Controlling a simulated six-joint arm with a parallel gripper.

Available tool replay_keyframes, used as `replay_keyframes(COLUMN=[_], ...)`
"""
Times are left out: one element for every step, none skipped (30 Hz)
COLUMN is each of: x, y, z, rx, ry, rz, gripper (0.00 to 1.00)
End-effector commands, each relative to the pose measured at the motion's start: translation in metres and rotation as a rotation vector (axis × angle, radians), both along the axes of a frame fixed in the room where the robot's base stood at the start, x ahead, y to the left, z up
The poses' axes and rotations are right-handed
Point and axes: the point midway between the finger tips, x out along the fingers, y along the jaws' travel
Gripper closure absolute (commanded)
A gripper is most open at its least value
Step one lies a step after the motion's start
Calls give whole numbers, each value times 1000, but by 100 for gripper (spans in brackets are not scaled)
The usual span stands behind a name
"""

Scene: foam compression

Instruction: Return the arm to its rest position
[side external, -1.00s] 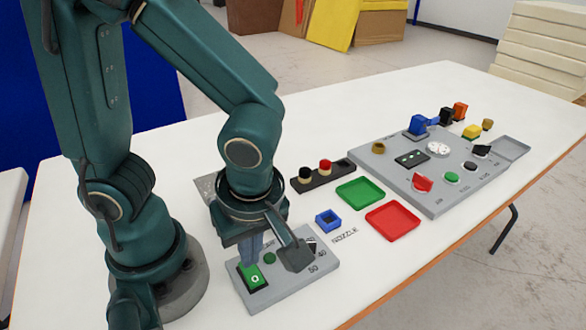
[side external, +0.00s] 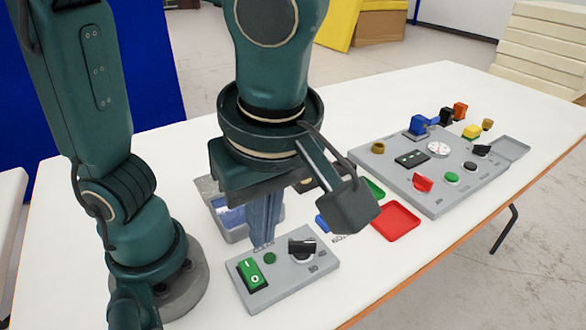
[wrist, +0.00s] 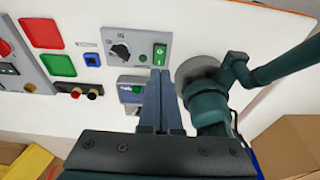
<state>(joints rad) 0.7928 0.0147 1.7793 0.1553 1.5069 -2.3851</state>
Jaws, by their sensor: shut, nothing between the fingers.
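My gripper (side external: 264,245) is shut and empty in the side external view, pointing down just above the back of a small grey control box. In the wrist view my gripper (wrist: 160,72) shows as two blue-grey fingers pressed together. The grey control box (side external: 290,285) carries a green rocker switch (side external: 252,274), a small green button (side external: 270,258) and a black rotary knob (side external: 302,247). The box also shows in the wrist view (wrist: 138,46). The fingertips look apart from the switch.
A larger grey panel (side external: 440,190) with knobs and buttons lies to the right. A red tray (side external: 395,221) and a green tray (wrist: 58,66) lie between. A grey device with a blue screen (side external: 230,217) stands behind the fingers. The white table's right front is clear.

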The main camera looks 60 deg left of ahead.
Motion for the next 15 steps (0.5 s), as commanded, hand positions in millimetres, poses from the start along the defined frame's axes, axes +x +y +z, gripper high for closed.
replay_keyframes(x=[0,0,0,0,0,0,0,0,2,3,5,8,10,11,13], y=[0,0,0,0,0,0,0,0,1,3,5,9,13,19,27], z=[0,0,0,0,0,0,0,0,0,1,3,6,8,11,13], rx=[0,0,0,0,0,0,0,0,-1,-4,-11,-22,-30,-40,-55], ry=[0,0,0,0,0,0,0,0,-1,-4,-11,-24,-33,-42,-55], rz=[0,0,0,0,0,0,1,3,11,22,37,64,90,120,159], gripper=[100,100,100,100,100,100,100,100,100,100,100,100,100,100,100])
